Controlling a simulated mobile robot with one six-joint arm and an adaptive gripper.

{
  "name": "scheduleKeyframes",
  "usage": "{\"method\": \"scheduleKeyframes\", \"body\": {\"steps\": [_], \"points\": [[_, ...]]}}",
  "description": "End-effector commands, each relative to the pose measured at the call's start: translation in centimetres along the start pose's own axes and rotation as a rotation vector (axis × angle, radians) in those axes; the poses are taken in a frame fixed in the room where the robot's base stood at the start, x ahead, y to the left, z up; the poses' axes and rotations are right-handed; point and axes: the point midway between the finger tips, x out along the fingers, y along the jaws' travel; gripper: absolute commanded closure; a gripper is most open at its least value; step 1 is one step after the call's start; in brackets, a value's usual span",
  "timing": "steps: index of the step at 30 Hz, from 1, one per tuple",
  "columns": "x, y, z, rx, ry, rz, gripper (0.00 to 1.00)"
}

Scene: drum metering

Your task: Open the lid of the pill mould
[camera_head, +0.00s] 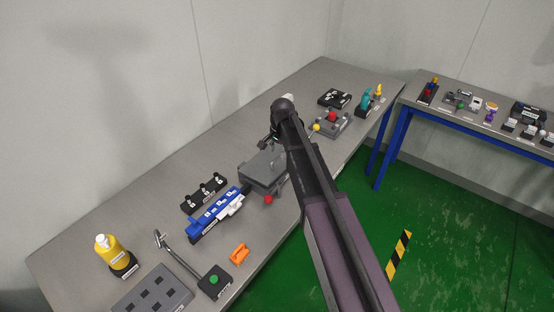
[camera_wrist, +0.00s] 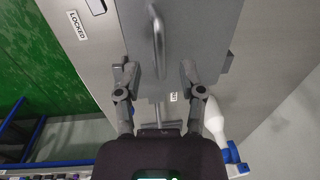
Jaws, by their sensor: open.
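The pill mould (camera_head: 262,172) is a grey block on the long table, with its flat lid lying down on it. The lid (camera_wrist: 200,35) fills the upper middle of the wrist view and carries a metal bar handle (camera_wrist: 158,38). My gripper (camera_wrist: 158,68) is open above the lid, its two fingers apart on either side of the handle's line; I cannot tell the height gap. In the head view my arm hides part of the mould's right side. A red knob (camera_head: 268,199) sits at the mould's front, near a "LOCKED" label (camera_wrist: 77,25) in the wrist view.
A blue rack (camera_head: 215,213) and a black holder (camera_head: 204,193) stand left of the mould. An orange part (camera_head: 240,253), a yellow bottle (camera_head: 108,252) and a lever with a green button (camera_head: 213,280) are nearer. A grey device with a red button (camera_head: 332,120) stands beyond.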

Motion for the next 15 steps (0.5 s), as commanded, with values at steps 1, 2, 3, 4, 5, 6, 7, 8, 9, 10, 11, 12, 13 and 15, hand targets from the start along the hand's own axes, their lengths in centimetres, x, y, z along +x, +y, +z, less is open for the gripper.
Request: {"method": "scheduleKeyframes", "body": {"steps": [1,2,3,4,5,6,7,8,9,10,11,12,13,15], "points": [[0.8,0.0,0.0,0.000,0.000,0.000,0.49],[1.0,0.0,0.0,0.000,0.000,0.000,0.49],[1.2,0.0,0.0,0.000,0.000,0.000,0.49],[1.4,0.0,0.0,0.000,0.000,0.000,0.49],[1.5,0.0,0.0,0.000,0.000,0.000,0.49],[1.7,0.0,0.0,0.000,0.000,0.000,0.49],[1.8,0.0,0.0,0.000,0.000,0.000,0.49],[1.9,0.0,0.0,0.000,0.000,0.000,0.49],[2.0,0.0,0.0,0.000,0.000,0.000,0.49],[2.1,0.0,0.0,0.000,0.000,0.000,0.49],[2.2,0.0,0.0,0.000,0.000,0.000,0.49],[2.2,0.0,0.0,0.000,0.000,0.000,0.49],[2.3,0.0,0.0,0.000,0.000,0.000,0.49],[2.3,0.0,0.0,0.000,0.000,0.000,0.49]]}}
